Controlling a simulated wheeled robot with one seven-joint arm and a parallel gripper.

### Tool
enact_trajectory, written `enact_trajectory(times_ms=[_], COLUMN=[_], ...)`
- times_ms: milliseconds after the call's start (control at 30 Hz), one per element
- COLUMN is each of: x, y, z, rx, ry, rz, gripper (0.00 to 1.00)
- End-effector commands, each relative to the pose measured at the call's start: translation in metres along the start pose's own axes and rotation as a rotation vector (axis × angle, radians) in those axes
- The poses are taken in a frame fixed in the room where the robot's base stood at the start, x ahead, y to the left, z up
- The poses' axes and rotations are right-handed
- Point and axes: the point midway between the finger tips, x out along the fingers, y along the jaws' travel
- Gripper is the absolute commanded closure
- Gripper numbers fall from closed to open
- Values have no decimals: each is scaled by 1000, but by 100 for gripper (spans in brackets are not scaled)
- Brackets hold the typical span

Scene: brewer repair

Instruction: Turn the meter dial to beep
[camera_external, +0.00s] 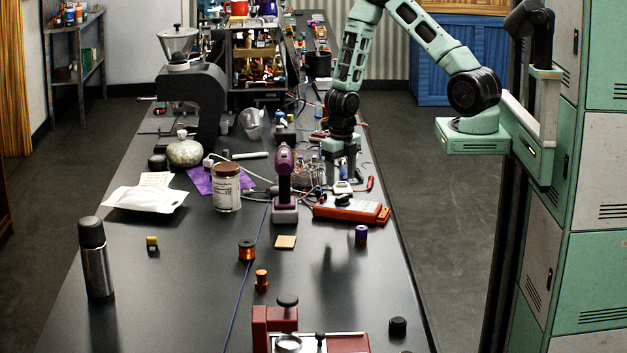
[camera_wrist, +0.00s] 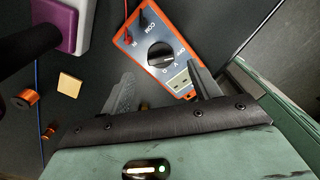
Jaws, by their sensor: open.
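The meter is orange with a light grey face and lies on the dark bench in the external view (camera_external: 365,212). It also shows at the top of the wrist view (camera_wrist: 186,22). Its round black dial (camera_wrist: 161,54) has a light pointer mark and printed labels around it. The dial also shows as a dark knob in the external view (camera_external: 343,199). My gripper (camera_wrist: 160,72) is open, its two fingers apart on either side of the dial's lower edge in the picture. In the external view my gripper (camera_external: 341,176) hangs just above the meter. Contact cannot be told.
A purple and grey power drill (camera_external: 284,180) stands just left of the meter. Cables and small parts crowd the bench behind it. Bench space in front is mostly clear.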

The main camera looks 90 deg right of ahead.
Motion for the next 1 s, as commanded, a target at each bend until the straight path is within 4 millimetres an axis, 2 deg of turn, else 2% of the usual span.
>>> enact_trajectory(times_ms=[33, 100, 300, 700, 733, 800, 900, 1000], x=[14, 26, 50, 56, 56, 56, 56, 56], y=[0, 1, 0, 0, 0, 0, 0, 0], z=[-1, -1, 0, 0, 0, 0, 0, 0], rx=[-2, -4, -1, 1, 1, 1, 1, 1], ry=[2, 2, 0, -1, -1, -1, -1, -1], rz=[-2, -1, 0, 0, 0, 0, 0, 0], gripper=[38, 38, 38, 38, 41, 60, 83, 83])
